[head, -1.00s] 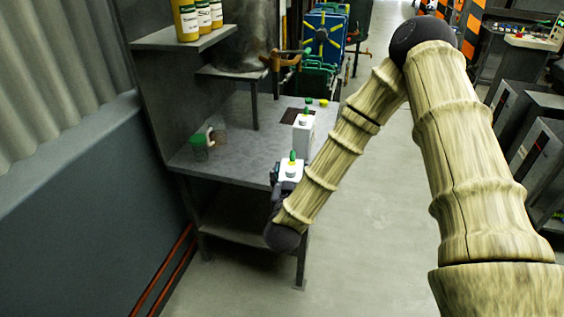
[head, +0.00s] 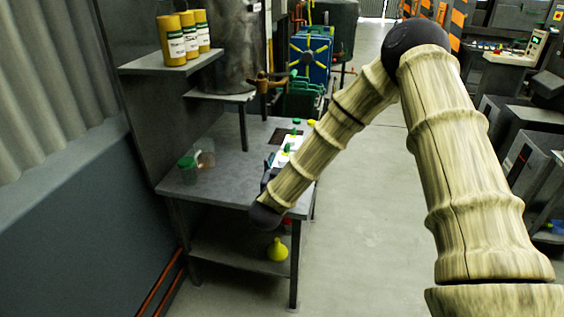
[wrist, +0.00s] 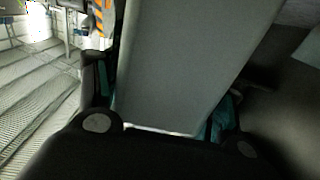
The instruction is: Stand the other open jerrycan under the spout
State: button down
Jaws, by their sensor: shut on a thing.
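My gripper (head: 269,178) is at the table's front right edge, shut on a white jerrycan (head: 281,159) with a green top. In the wrist view the jerrycan's pale wall (wrist: 190,65) fills the space between my fingers (wrist: 165,105). A second white jerrycan (head: 295,143) stands just behind it, largely hidden; whether the two touch cannot be told. A brass-brown spout (head: 266,82) sticks out from the grey drum (head: 236,50), above the table's back. My forearm covers part of the right side. The held can's base is hidden.
The grey table (head: 228,188) is bare at front left. Green (head: 297,121) and yellow (head: 311,122) caps show at the back. A yellow funnel (head: 277,251) sits on the lower shelf.

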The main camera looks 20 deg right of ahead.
aim_at(282, 153)
jog(key=w, duration=0.2)
jog(key=w+d, duration=0.1)
jog(key=w, duration=0.1)
jog(key=w+d, duration=0.1)
jog(key=w, duration=0.2)
jog(key=shift+w+f+p, duration=0.1)
jog(key=shift+f+p, duration=0.15)
jog(key=shift+p, duration=0.1)
jog(key=shift+w+f+p, duration=0.1)
jog(key=shift+f+p, duration=0.2)
jog(key=shift+f, duration=1.5)
jog(key=shift+c, duration=0.9)
grip_release()
jog(key=shift+f, duration=0.15)
jog(key=b+v, duration=0.1)
jog(key=v, duration=1.1)
